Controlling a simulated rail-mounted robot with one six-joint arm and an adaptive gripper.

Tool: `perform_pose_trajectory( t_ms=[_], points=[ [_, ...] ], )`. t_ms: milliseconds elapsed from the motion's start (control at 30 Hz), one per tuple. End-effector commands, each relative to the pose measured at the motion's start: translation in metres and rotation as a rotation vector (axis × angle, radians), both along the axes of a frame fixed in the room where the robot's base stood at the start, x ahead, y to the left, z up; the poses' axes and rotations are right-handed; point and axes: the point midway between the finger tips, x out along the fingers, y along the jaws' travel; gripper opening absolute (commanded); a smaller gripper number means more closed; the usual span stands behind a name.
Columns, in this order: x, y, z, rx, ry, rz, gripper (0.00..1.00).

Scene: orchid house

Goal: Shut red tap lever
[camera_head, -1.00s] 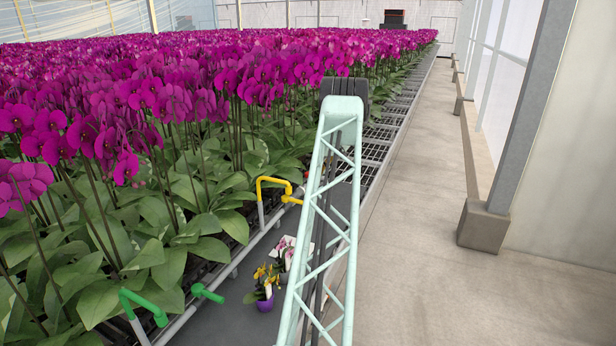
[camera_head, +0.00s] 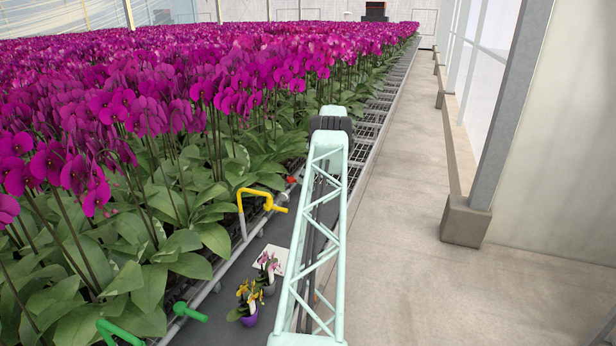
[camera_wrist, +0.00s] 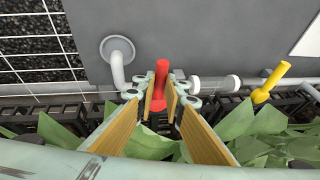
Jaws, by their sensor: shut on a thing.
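The red tap lever (camera_wrist: 161,82) stands between the two wooden-faced pads of my gripper (camera_wrist: 160,92) in the wrist view. My gripper is shut on the lever, with the lever's rounded end showing past the pads. The lever's lower part, near its base, is partly hidden by the pads and leaves. In the head view a small red part (camera_head: 291,180) shows beside the yellow tap, left of my arm. My gripper is hidden behind my arm there.
A bent grey pipe (camera_wrist: 118,62) is to the left. In the head view are a yellow tap (camera_head: 241,212), a green tap (camera_head: 117,332) and a purple-potted orchid (camera_head: 249,319). The right aisle (camera_head: 400,230) is clear.

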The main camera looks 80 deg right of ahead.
Motion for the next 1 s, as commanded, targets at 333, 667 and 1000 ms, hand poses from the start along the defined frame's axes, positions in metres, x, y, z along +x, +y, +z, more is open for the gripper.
perform_pose_trajectory(
  t_ms=[333,667,1000],
  points=[
    [0.018,0.006,0.001,-0.002,0.000,0.075,0.00],
    [0.018,0.006,0.001,-0.004,-0.001,0.080,0.00],
    [0.018,0.006,0.000,-0.001,0.000,0.080,0.24]
  ],
)
